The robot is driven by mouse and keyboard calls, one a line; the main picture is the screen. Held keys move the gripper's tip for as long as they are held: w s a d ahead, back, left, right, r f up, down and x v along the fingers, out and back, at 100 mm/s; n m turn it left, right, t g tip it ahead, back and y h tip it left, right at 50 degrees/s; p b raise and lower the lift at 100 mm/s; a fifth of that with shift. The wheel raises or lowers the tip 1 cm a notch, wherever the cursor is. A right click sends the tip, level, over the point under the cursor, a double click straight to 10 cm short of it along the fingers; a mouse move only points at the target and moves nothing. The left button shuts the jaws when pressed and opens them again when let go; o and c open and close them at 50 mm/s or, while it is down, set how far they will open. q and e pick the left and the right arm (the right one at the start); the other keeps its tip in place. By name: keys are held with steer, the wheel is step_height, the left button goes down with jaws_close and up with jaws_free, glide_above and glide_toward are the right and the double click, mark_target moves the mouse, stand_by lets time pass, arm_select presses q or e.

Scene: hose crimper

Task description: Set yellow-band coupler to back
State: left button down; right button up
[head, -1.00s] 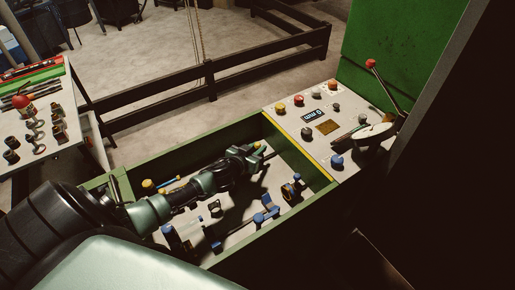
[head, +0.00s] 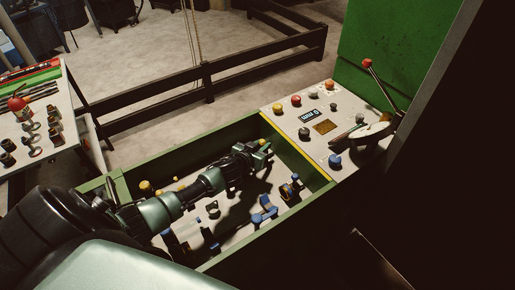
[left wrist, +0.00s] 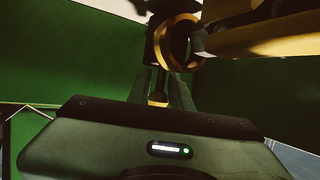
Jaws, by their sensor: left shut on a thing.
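My left gripper (head: 263,149) is inside the green-walled bay, near its back wall. It is shut on a small dark part with a yellow band (left wrist: 158,99), which shows between the fingers in the left wrist view; I take this as the yellow-band coupler. In the head view the gripper mostly hides it, with only a bit of yellow at the fingertips. Just beyond the fingers in the left wrist view is a dark ring with a yellow rim (left wrist: 178,40). My right gripper is not in view.
The bay's floor holds blue-marked fittings (head: 264,212), another blue-banded fitting (head: 290,189) and a yellow knob (head: 145,187). Green walls enclose it. A control panel (head: 323,127) with buttons and a red-tipped lever (head: 382,88) stands at right. A side table (head: 42,133) holds loose couplers.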

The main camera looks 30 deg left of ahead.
arm_select(q)
steer(key=shift+w+r, duration=0.15)
steer(key=shift+r, duration=0.2)
steer(key=c, duration=1.3)
jaws_free()
steer(key=shift+c, duration=0.2)
steer(key=shift+w+d+f, duration=0.1)
steer(key=shift+d, duration=0.05)
steer(key=v, duration=0.6)
steer(key=shift+s, duration=0.25)
steer(key=shift+s+r+b, duration=0.3)
steer(key=shift+s+r, duration=0.05)
steer(key=shift+s, duration=0.25)
